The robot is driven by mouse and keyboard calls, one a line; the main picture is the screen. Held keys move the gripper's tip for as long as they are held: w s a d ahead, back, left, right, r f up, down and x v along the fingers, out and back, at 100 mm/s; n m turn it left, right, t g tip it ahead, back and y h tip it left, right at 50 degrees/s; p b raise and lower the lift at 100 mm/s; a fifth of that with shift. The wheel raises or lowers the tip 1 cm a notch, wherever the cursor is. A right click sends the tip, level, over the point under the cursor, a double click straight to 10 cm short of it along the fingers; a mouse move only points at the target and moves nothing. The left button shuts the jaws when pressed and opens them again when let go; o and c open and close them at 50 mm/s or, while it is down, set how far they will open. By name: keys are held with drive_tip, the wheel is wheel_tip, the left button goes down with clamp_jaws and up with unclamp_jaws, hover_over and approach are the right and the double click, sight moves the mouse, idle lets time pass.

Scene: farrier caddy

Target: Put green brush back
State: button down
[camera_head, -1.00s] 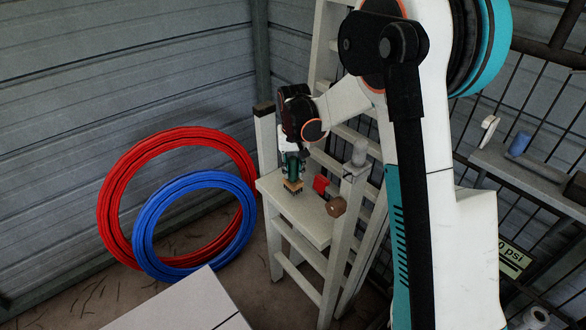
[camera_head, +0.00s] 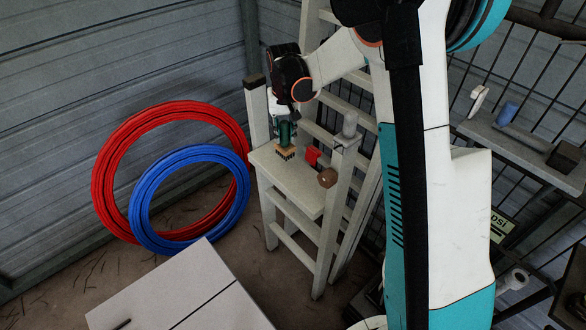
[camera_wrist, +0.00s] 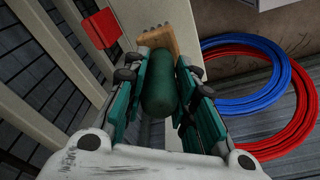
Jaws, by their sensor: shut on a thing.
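The green brush (camera_head: 286,133) is upright in my gripper (camera_head: 284,126), with its wooden head and dark bristles pointing down. In the wrist view the rounded green handle (camera_wrist: 161,86) lies between my two fingers (camera_wrist: 165,68), which are shut on it, and its tan head shows beyond. The brush is over the rear part of the pale caddy's top board (camera_head: 302,194). Whether the bristles touch the board or hang just above it, I cannot tell.
A red object (camera_head: 312,155), a brown round object (camera_head: 327,178) and a grey cylinder (camera_head: 350,124) are at the caddy's right side. A pale ladder (camera_head: 345,92) stands behind. Red (camera_head: 104,190) and blue (camera_head: 140,220) hose coils lean left. A white box (camera_head: 180,290) is in front.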

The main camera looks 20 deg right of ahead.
idle(0.3)
drive_tip(key=s+d+p, duration=0.2)
drive_tip(key=s+d, duration=0.2)
drive_tip(key=s, duration=0.8)
drive_tip(key=shift+r, duration=0.3)
drive_tip(key=shift+s, duration=0.1)
wheel_tip(320, 180, down, 6)
drive_tip(key=b, duration=0.4)
drive_tip(key=shift+b, duration=0.35)
drive_tip(key=shift+f+b, duration=0.4)
drive_tip(key=shift+f, duration=0.1)
drive_tip(key=c, duration=1.2)
unclamp_jaws()
